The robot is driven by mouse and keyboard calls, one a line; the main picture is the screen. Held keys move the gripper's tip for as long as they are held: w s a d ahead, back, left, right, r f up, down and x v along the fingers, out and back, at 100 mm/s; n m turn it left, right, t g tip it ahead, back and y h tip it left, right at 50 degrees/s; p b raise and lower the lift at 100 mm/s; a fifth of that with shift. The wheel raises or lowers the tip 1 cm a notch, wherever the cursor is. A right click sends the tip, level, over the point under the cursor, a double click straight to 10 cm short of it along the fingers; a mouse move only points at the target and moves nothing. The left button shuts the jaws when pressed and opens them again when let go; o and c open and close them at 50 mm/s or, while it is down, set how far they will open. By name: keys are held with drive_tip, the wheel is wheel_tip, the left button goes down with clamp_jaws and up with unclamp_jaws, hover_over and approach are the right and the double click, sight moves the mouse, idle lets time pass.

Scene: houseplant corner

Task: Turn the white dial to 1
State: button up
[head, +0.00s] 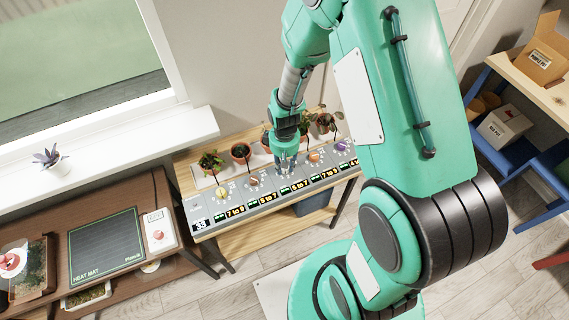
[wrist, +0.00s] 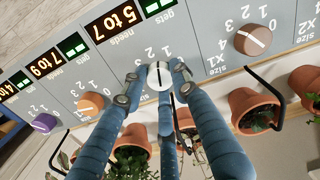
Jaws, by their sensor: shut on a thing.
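The white dial (wrist: 159,76) is on the sloped grey panel (wrist: 205,60), between an orange dial (wrist: 90,103) and a brown dial (wrist: 252,39). A dark pointer line crosses its face, close to upright in the wrist view. Printed numbers ring it, but I cannot tell surely which one the line marks. My gripper (wrist: 153,86) is shut on the white dial, its blue fingers at the dial's two sides. In the head view my gripper (head: 286,163) reaches down onto the middle of the panel (head: 205,213) and hides the white dial.
Yellow (head: 221,195) and purple (head: 342,146) dials sit farther along the panel. Several potted plants (head: 240,152) stand close behind it, with dark curved spouts (wrist: 285,95) near. A heat mat (head: 107,243) lies on the bench at left. A blue shelf (head: 530,165) is at right.

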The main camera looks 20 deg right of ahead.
drive_tip(key=shift+m+p, duration=0.7)
drive_tip(key=shift+m, duration=1.6)
drive_tip(key=o, duration=1.2)
drive_tip(key=shift+c, duration=0.2)
drive_tip(key=shift+r, duration=0.1)
wheel_tip(320, 180, up, 12)
